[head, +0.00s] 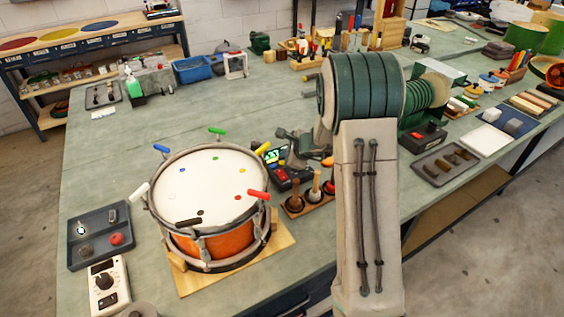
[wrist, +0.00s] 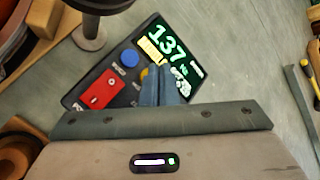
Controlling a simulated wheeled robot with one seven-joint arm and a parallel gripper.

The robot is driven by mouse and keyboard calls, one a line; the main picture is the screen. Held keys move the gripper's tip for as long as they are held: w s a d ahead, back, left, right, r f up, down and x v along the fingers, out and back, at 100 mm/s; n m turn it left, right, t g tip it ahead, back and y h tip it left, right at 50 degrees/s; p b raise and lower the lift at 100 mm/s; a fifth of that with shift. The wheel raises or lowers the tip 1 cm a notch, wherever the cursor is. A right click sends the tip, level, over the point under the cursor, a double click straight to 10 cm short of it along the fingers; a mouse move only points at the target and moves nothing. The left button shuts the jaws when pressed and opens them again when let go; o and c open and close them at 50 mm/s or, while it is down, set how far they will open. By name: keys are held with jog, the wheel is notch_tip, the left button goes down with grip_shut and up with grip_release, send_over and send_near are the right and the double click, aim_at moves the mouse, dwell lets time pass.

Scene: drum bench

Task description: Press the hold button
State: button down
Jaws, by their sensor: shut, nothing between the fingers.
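A dark tuner box (wrist: 96,75) shows in the wrist view with a lit green readout (wrist: 168,46) of 137 Hz. On its face are a blue round button (wrist: 129,57), a yellow button (wrist: 144,74) and a red switch (wrist: 101,89). The labels are too small to read, so I cannot tell which is hold. My gripper (wrist: 160,68) is shut and empty, its tips over the box just right of the yellow button and partly covering it. I cannot tell whether they touch. In the head view the box (head: 281,174) stands right of the drum, near my gripper.
The drum (head: 205,190) with coloured tension handles stands on a wooden board left of the box. A rack of wooden-handled tools (head: 312,195) is in front of the box. A tray (head: 98,235) lies at the left. The bench behind the drum is mostly clear.

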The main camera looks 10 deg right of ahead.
jog(key=shift+r, duration=0.1)
notch_tip(320, 180, up, 6)
jog(key=p, duration=0.3)
jog(key=shift+p, duration=0.4)
